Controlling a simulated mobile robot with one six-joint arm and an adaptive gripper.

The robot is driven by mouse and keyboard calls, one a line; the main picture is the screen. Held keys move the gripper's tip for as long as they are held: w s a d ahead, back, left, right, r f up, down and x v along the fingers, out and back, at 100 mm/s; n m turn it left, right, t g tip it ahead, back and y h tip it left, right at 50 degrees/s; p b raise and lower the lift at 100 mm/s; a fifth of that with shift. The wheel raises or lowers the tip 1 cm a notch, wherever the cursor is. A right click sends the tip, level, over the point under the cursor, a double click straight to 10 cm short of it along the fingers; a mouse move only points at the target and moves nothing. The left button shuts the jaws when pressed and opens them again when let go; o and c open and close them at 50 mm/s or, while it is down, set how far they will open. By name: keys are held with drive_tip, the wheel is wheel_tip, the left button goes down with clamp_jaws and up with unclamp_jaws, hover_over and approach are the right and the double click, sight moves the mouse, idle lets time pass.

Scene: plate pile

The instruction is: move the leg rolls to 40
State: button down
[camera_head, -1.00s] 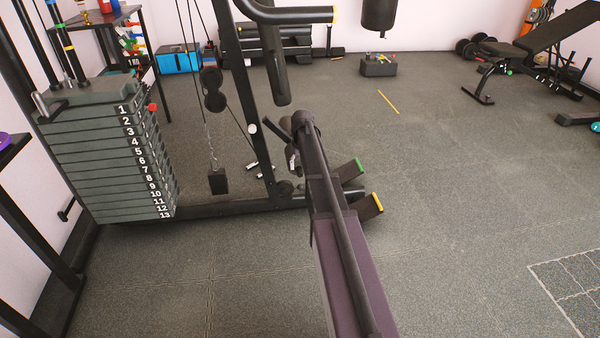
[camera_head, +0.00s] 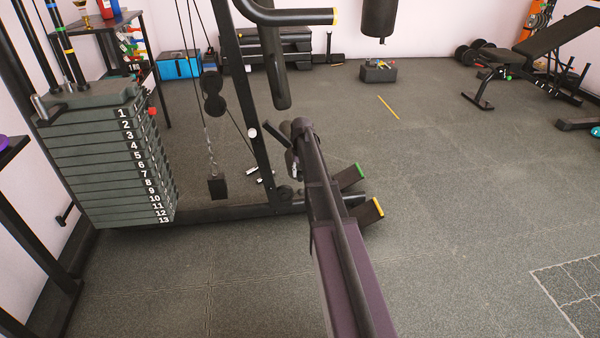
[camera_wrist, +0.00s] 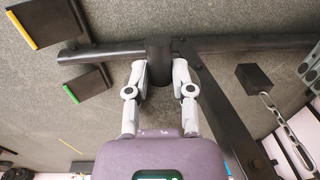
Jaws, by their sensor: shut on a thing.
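The leg roll is a short dark cylinder (camera_wrist: 159,47) at the top centre of the wrist view, in front of a long dark bar of the machine. My gripper (camera_wrist: 160,68) has one pale finger on each side of it and is shut on it. In the head view my purple and black arm reaches up from the bottom to the machine's base, where my gripper (camera_head: 294,166) is mostly hidden behind the arm. The roll is hard to make out there. No scale or mark reading 40 is visible.
A numbered weight stack (camera_head: 115,165) stands at the left. Foot plates with a green end (camera_head: 347,176) and a yellow end (camera_head: 368,212) lie right of my arm. A cable with a dark block (camera_head: 217,188) hangs to its left.

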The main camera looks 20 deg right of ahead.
drive_tip(key=shift+s+d+r+p, duration=0.15)
drive_tip(key=shift+d+r+p, duration=0.3)
drive_tip(key=shift+d+p, duration=0.1)
drive_tip(key=shift+s+d+r+p, duration=0.15)
drive_tip(key=shift+d+r+p, duration=0.25)
drive_tip(key=shift+d+r, duration=0.1)
drive_tip(key=shift+c, duration=2.4)
unclamp_jaws()
drive_tip(key=shift+a, duration=0.1)
drive_tip(key=shift+a+f, duration=0.1)
drive_tip(key=shift+f, duration=0.05)
